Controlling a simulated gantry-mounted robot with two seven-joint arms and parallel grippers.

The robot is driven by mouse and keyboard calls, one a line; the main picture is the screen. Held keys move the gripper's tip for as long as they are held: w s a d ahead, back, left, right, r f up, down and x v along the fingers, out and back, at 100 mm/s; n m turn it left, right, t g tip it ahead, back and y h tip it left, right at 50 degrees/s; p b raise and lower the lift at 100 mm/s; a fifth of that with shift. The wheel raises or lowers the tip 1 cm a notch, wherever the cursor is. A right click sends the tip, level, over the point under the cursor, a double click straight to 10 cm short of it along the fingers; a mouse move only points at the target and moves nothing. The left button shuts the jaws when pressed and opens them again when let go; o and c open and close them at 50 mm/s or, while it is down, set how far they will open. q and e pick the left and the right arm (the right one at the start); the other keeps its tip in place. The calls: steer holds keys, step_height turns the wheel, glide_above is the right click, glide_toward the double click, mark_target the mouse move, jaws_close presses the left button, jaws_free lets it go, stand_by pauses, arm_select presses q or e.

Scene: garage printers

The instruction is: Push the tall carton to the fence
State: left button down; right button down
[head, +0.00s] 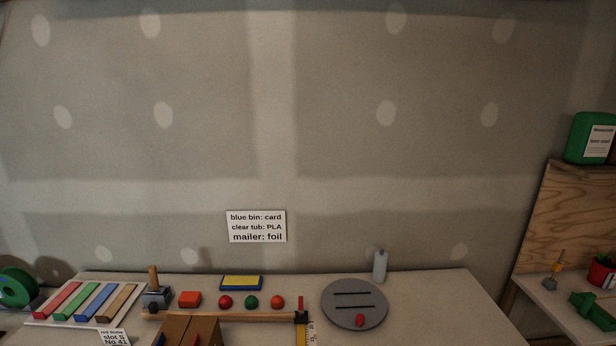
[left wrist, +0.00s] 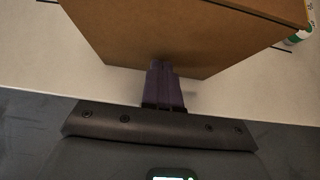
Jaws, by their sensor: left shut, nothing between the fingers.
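The tall brown carton (head: 188,331) stands at the bottom edge of the head view, its lower part cut off. It fills the top of the left wrist view (left wrist: 185,32). The fence looks to be the long wooden bar (head: 250,317) across the table. The carton's top overlaps the bar in the picture; whether they touch is unclear. My left gripper (left wrist: 162,72) is shut and empty, its dark fingertips at the carton's near lower side, touching or almost touching it. My left gripper is outside the head view, and my right gripper shows in neither view.
Beyond the bar are red (head: 226,302), green (head: 251,302) and orange (head: 278,302) balls, and a blue-yellow block (head: 241,283). A grey disc (head: 354,304) is to the right. Coloured strips (head: 95,301) lie left. A yellow ruler (head: 301,335) lies by the bar's right end.

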arm_select(q)
steer(key=shift+p+v, duration=0.55)
steer(key=shift+v, duration=0.3)
steer(key=s, duration=0.1)
steer(key=s+r+p, duration=0.1)
steer(key=shift+s, duration=0.35)
steer(key=shift+f, duration=0.1)
